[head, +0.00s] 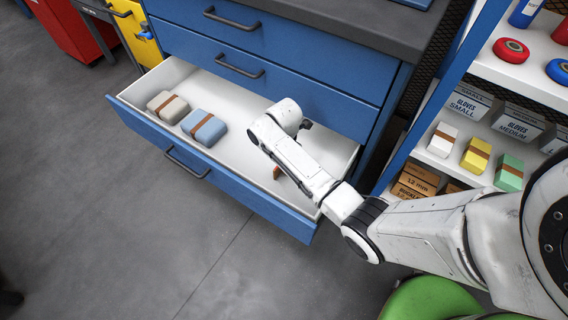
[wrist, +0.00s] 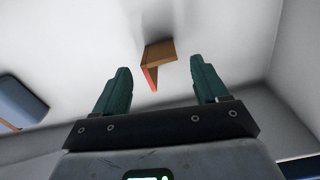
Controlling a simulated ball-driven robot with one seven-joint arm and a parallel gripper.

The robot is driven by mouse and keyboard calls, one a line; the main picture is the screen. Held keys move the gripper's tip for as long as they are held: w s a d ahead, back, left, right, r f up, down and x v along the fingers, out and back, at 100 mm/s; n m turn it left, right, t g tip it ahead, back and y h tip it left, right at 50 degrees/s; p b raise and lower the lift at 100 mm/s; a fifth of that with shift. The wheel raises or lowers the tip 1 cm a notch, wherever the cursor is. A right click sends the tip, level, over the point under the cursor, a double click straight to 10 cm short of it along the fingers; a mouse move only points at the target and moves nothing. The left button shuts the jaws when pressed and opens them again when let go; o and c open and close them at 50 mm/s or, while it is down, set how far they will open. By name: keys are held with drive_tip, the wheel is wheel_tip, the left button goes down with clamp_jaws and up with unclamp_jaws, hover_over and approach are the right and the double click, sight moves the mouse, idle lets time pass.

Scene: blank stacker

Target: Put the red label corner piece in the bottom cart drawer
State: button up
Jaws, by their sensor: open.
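The corner piece (wrist: 160,52) is a small brown L-shaped piece with a red face along one edge. It lies between and beyond my gripper's fingertips in the wrist view, with a gap on each side. In the head view the corner piece (head: 277,172) shows as a small brown-red bit beside my arm, inside the open bottom drawer (head: 240,189). My gripper (wrist: 160,70) is open, its two green fingers apart and inside the drawer space. In the head view my arm mostly hides the gripper. I cannot tell whether the piece rests fully on the floor.
A beige block (head: 168,107) and a blue block (head: 204,128) with brown bands sit at the drawer's left. The drawer above (head: 270,65) is closed. A shelf with coloured blocks, boxes and rolls (head: 530,75) stands at right. The drawer's middle floor is clear.

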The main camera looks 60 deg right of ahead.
wheel_tip(320, 180, up, 9)
drive_tip(key=p, duration=0.2)
drive_tip(key=shift+f, duration=0.2)
